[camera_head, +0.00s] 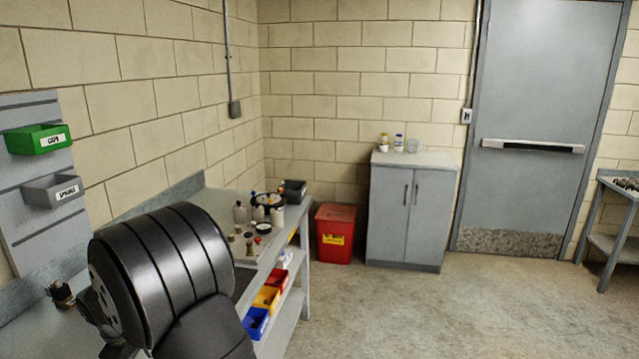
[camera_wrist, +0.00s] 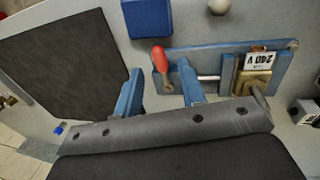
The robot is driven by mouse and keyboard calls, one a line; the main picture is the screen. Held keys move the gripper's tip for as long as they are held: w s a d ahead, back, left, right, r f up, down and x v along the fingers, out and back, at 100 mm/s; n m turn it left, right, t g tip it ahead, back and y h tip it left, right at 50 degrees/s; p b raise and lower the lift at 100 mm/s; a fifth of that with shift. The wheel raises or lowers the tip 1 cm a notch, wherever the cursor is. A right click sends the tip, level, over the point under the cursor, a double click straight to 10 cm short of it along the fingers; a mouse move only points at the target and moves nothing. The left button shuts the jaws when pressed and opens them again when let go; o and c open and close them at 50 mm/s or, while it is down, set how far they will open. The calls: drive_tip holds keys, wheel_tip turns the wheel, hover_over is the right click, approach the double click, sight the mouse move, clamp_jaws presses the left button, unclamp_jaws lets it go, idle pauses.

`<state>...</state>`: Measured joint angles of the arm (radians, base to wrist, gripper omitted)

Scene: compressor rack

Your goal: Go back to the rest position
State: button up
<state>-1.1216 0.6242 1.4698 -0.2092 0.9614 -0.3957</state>
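Past the fingertips is a blue plate (camera_wrist: 218,62) on the grey bench top. It carries a red handle (camera_wrist: 160,60), a metal rod and a brass block (camera_wrist: 252,84) with a white tag reading 240 V. The right finger overlaps part of the plate in the picture; I cannot tell whether they touch. In the head view my dark arm stands in front of the bench at lower left, and the gripper fingers cannot be made out there.
A dark mat (camera_wrist: 62,62) and a blue box (camera_wrist: 147,18) lie around the plate. In the head view, bottles (camera_head: 265,208) and small fittings stand on the bench's far end. A red bin (camera_head: 335,233) and grey cabinet (camera_head: 410,210) stand beyond.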

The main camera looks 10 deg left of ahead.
drive_tip(key=shift+w+f, duration=0.2)
drive_tip(key=shift+f, duration=0.85)
drive_tip(key=shift+w+f, duration=0.15)
drive_tip(key=shift+f, duration=0.1)
drive_tip(key=shift+w+n, duration=0.25)
drive_tip(key=shift+n, duration=0.45)
drive_tip(key=shift+w+n, duration=0.25)
drive_tip(key=shift+n, duration=0.45)
